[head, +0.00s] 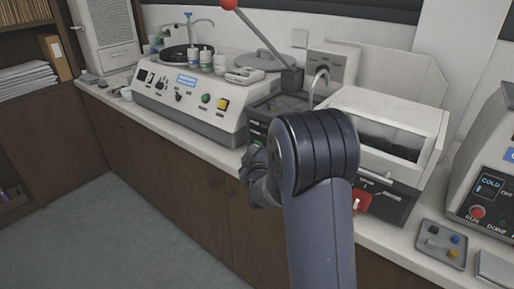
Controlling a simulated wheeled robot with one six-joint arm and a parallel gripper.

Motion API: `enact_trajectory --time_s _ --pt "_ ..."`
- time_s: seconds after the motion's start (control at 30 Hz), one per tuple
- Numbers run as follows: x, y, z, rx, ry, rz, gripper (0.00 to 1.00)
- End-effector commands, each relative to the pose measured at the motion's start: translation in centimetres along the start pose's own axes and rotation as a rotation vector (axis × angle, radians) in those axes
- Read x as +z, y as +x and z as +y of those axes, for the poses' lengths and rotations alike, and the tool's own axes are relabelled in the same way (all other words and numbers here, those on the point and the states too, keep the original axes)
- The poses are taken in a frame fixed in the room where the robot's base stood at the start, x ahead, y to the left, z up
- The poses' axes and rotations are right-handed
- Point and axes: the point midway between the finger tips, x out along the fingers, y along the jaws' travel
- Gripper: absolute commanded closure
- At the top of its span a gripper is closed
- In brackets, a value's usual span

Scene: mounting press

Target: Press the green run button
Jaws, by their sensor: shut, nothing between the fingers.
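A round green button (206,99) sits on the sloped front of the white-and-grey grinding machine (215,123) at the left, beside a square yellow button. No label on it can be read. My gripper (247,172) shows only in part, small and dark, left of my large arm joint. It is shut and empty, in front of the counter edge and apart from both panels. Its fingertips are hard to make out.
My arm hides part of the middle counter. Behind it stand a dark unit with a red-knobbed lever (228,4) and a white box machine with a window (390,135). A grey tray (441,243) with small coloured pieces lies at right. The floor (110,235) at left is clear.

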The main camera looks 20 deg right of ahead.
Motion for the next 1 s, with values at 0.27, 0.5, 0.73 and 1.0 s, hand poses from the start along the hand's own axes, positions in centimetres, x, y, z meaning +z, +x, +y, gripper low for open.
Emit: enact_trajectory --time_s 0.27,0.5,0.73,1.0 --pt "-0.03 0.01 0.06 0.001 0.000 0.000 1.00" --pt "0.11 0.19 0.18 0.002 0.000 0.001 1.00" --pt "0.25 0.38 0.34 0.002 0.000 0.001 1.00" --pt "0.35 0.53 0.46 0.001 0.000 0.000 1.00"
